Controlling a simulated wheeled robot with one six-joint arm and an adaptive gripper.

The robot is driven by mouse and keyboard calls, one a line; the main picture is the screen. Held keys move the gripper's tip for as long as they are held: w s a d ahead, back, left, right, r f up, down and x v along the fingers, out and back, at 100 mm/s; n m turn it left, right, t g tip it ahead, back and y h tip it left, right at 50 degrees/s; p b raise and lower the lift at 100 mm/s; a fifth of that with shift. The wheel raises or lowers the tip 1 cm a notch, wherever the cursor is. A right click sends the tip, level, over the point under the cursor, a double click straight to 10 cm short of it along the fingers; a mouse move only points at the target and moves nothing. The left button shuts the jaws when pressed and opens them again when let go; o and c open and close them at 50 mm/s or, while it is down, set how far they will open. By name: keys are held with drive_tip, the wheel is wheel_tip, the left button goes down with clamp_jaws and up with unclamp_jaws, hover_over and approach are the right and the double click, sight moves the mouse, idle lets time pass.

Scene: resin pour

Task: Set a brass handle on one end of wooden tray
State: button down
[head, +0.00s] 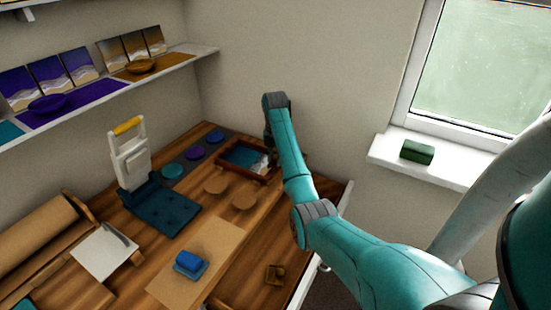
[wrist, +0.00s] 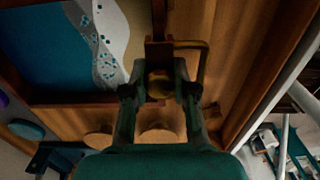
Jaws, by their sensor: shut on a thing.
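The wooden tray (head: 232,170) stands at the back of the bench, with blue resin and a pale foamy band inside. In the wrist view the tray (wrist: 75,99) fills the upper left, its end wall running up the middle. My gripper (wrist: 160,92) is shut on a brass handle (wrist: 203,62), right beside that end wall. I cannot tell whether the handle touches the wall. In the head view my arm hides the gripper and the held handle. A second brass piece (head: 275,274), apparently another handle, lies near the bench's front right edge.
Two round wooden discs (head: 215,186) (head: 245,200) lie in front of the tray. A window sill holds a green block (head: 417,152).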

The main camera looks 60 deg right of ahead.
drive_tip(key=shift+f, duration=1.15)
idle(2.4)
drive_tip(key=c, duration=0.8)
unclamp_jaws()
drive_tip(key=shift+c, duration=0.2)
